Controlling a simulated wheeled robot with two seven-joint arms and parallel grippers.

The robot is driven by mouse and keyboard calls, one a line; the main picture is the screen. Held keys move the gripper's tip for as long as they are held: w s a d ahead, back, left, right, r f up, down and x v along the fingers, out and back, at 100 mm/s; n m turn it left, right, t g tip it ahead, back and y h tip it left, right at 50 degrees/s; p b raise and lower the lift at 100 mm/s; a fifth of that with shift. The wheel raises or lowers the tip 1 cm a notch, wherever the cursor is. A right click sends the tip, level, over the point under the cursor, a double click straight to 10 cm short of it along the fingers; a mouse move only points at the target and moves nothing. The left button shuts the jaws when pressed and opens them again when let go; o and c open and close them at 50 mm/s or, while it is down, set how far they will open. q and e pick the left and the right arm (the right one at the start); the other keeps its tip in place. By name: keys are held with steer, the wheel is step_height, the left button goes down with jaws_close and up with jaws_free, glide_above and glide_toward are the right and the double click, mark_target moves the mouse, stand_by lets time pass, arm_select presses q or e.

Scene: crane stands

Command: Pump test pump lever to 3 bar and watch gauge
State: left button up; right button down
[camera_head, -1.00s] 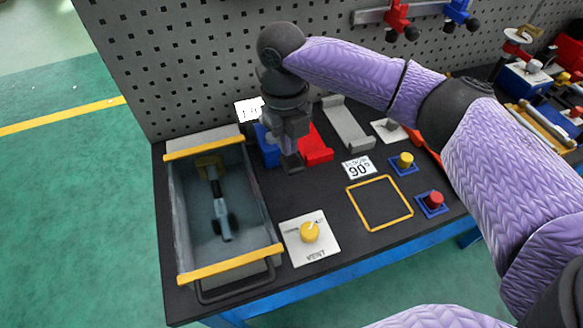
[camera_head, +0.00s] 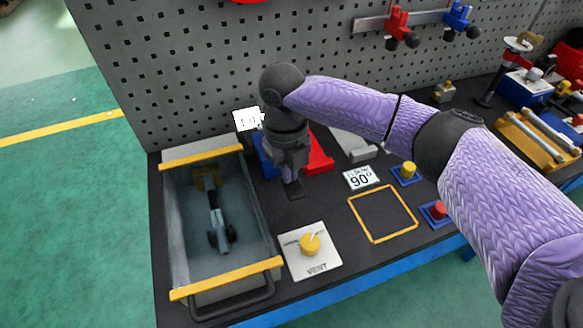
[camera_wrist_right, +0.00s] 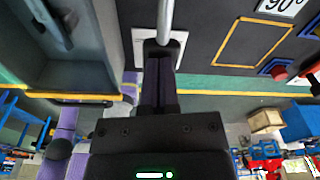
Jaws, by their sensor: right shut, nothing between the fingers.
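An open grey trough with yellow end bars (camera_head: 222,279) stands at the left of the bench. A dark and blue tool with a brass-coloured end (camera_head: 217,215) lies inside it. I cannot tell for sure which part is the pump lever. My right gripper (camera_head: 294,191) points down beside the trough's right side, shut and empty. In the right wrist view its fingers (camera_wrist_right: 160,50) are together, and a pale metal rod (camera_wrist_right: 165,18) shows just beyond the tips. A small white display (camera_head: 248,119) stands behind; its reading is illegible. My left gripper is out of view.
A white VENT plate (camera_head: 324,265) with a yellow knob (camera_head: 310,244) lies in front of the gripper. Blue and red blocks (camera_head: 319,155) stand behind it. A yellow outlined square (camera_head: 359,219) marks clear bench to the right. A pegboard (camera_head: 200,60) closes the back.

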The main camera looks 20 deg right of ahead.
steer(key=w, duration=0.2)
steer(key=w+r+b, duration=0.1)
steer(key=shift+a, duration=0.35)
step_height(320, 180, up, 10)
steer(key=w+p, duration=0.1)
steer(key=p, duration=0.1)
steer(key=shift+a, duration=0.15)
stand_by(1.0)
